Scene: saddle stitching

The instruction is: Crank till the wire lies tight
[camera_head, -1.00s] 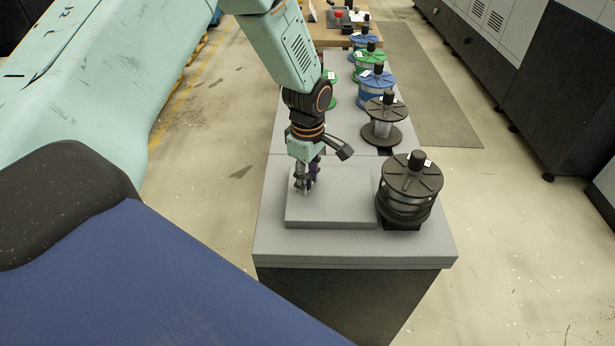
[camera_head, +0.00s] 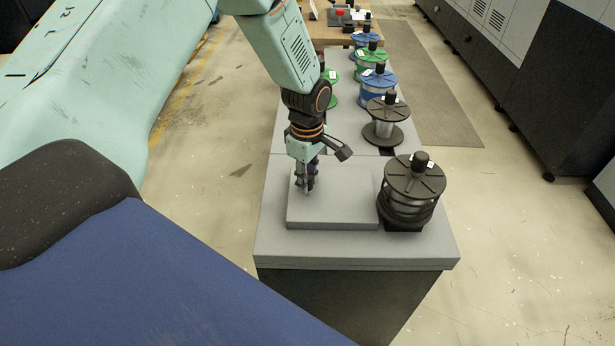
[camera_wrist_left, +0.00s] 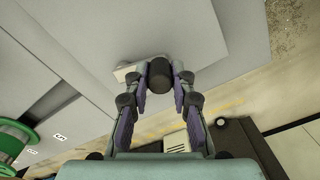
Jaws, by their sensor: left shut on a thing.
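My left gripper (camera_head: 308,187) points down over a grey raised block (camera_head: 345,200) on the bench. In the left wrist view my left gripper (camera_wrist_left: 158,78) is shut on a dark cylindrical knob (camera_wrist_left: 160,68). A pale bar (camera_wrist_left: 126,72), which looks like the crank arm, shows beside the knob. In the head view the fingers hide the knob. A black spool (camera_head: 413,178) with dark coils stands upright to the right of the block. The wire's run and its tightness are too small to tell. My right gripper is in neither view.
A dark spool (camera_head: 385,115), blue spools (camera_head: 376,90) and green spools (camera_head: 371,57) stand in a row behind. A wooden table (camera_head: 330,36) with small items is at the far end. Dark cabinets (camera_head: 565,90) line the right. Floor is clear on both sides of the bench.

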